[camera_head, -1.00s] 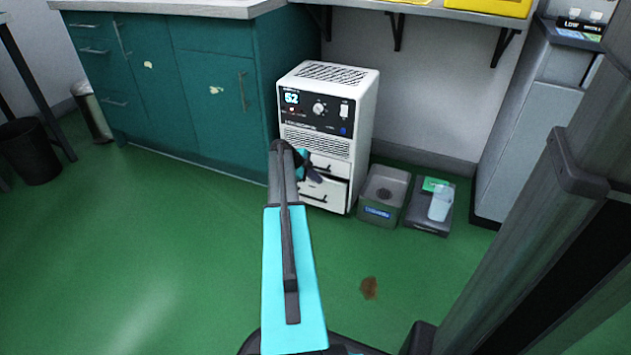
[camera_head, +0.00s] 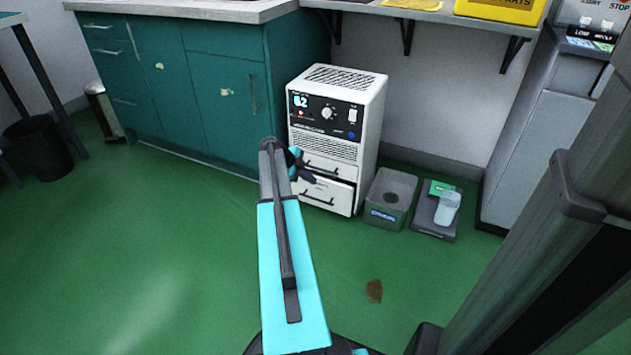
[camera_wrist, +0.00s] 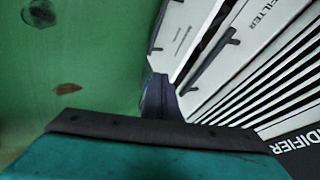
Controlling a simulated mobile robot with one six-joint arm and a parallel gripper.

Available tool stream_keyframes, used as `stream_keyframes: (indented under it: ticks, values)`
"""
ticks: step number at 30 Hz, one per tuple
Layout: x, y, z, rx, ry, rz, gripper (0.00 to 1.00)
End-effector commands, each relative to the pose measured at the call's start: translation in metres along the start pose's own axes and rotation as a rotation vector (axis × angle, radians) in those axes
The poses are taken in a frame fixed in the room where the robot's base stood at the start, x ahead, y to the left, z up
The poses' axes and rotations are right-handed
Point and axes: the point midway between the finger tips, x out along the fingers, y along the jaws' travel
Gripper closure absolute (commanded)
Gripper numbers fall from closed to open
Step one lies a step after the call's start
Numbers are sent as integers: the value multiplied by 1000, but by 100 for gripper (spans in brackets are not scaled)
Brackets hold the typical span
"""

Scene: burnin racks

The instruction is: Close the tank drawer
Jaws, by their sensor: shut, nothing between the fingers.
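The white dehumidifier (camera_head: 372,120) stands on the green floor against the teal cabinets. Its tank drawer (camera_head: 325,196) is the lower white front with a dark handle; it appears to stick out a little, and a dark gap shows behind its front (camera_wrist: 178,38) in the wrist view. The filter drawer (camera_head: 335,168) is above it. My gripper (camera_head: 307,177) is shut and empty, in front of the drawers at their left side. In the wrist view its dark fingertips (camera_wrist: 158,95) are close to the drawer fronts; I cannot tell whether they touch.
A grey bin (camera_head: 388,218) and a dark tray with a clear cup (camera_head: 447,207) stand right of the dehumidifier. Teal cabinets (camera_head: 215,120) are at the left. A brown stain (camera_head: 374,291) lies on the floor.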

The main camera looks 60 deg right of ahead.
Motion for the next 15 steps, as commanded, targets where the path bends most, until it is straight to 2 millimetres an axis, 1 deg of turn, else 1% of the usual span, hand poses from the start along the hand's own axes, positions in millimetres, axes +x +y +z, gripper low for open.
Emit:
stream_keyframes:
  ticks: [1,6,15]
  values:
    - [-9,0,-1,0,0,0,100]
    - [-22,0,0,0,-1,-1,100]
    - [-25,0,1,0,-1,0,100]
